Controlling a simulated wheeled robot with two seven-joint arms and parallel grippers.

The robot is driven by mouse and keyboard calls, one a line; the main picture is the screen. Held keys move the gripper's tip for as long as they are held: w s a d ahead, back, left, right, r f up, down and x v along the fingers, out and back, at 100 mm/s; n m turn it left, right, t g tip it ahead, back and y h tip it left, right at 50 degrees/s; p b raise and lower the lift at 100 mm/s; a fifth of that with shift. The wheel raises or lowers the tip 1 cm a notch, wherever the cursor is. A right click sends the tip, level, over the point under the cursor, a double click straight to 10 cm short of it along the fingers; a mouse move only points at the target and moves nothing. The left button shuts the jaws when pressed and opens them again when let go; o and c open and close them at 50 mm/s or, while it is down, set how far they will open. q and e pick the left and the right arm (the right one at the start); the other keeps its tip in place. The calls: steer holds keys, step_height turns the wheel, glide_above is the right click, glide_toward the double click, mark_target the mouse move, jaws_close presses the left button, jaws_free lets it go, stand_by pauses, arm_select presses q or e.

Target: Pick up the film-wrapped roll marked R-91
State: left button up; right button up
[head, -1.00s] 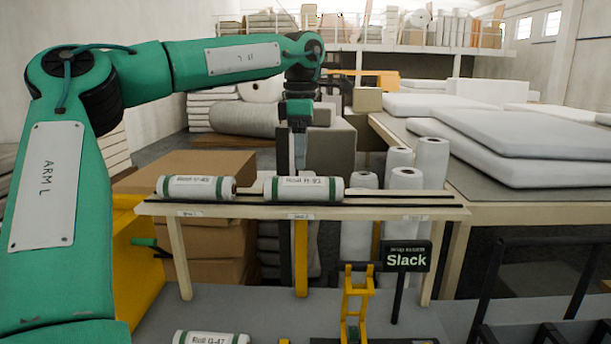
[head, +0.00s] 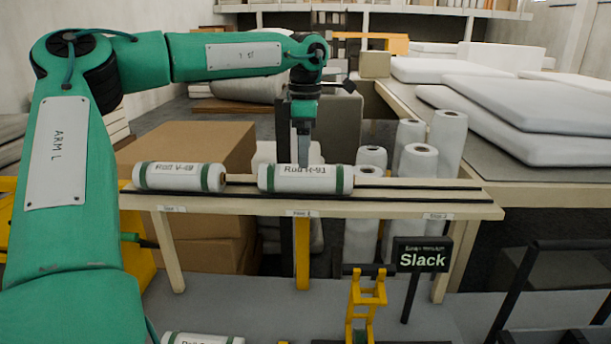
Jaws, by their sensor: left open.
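The roll marked R-91 (head: 306,181) is white with a green band near each end. It lies on its side on the wooden shelf (head: 400,208), at the middle place. My left gripper (head: 303,160) points straight down at the roll, its fingers reaching to about the roll's top edge. It is open and holds nothing. The fingers look edge-on, and whether they touch the roll cannot be told. My right gripper is not in view.
Another banded roll (head: 180,178) lies to the left on the same shelf. The right end of the shelf is bare. Upright white rolls (head: 414,160) stand behind it. A black "Slack" sign (head: 422,256) and a yellow frame (head: 367,300) stand in front. Part of another roll (head: 202,338) shows at the bottom edge.

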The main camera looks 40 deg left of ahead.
mark_target(303, 173)
arm_select(q)
steer(key=shift+f, duration=0.8)
steer(key=shift+s+f+p, duration=0.1)
steer(key=shift+f+p, duration=0.45)
steer(key=shift+p, duration=0.1)
steer(key=f, duration=0.1)
steer(key=f+p, duration=0.1)
steer(key=f, duration=0.1)
steer(key=shift+s+a+f, duration=0.1)
steer(key=shift+a+f, duration=0.1)
steer(key=shift+a, duration=0.05)
steer(key=shift+f, duration=0.4)
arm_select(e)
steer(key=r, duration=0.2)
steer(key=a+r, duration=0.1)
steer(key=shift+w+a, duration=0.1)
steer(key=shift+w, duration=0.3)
arm_select(q)
steer(key=shift+d, duration=0.1)
steer(key=shift+c, duration=0.2)
steer(key=c, duration=1.1)
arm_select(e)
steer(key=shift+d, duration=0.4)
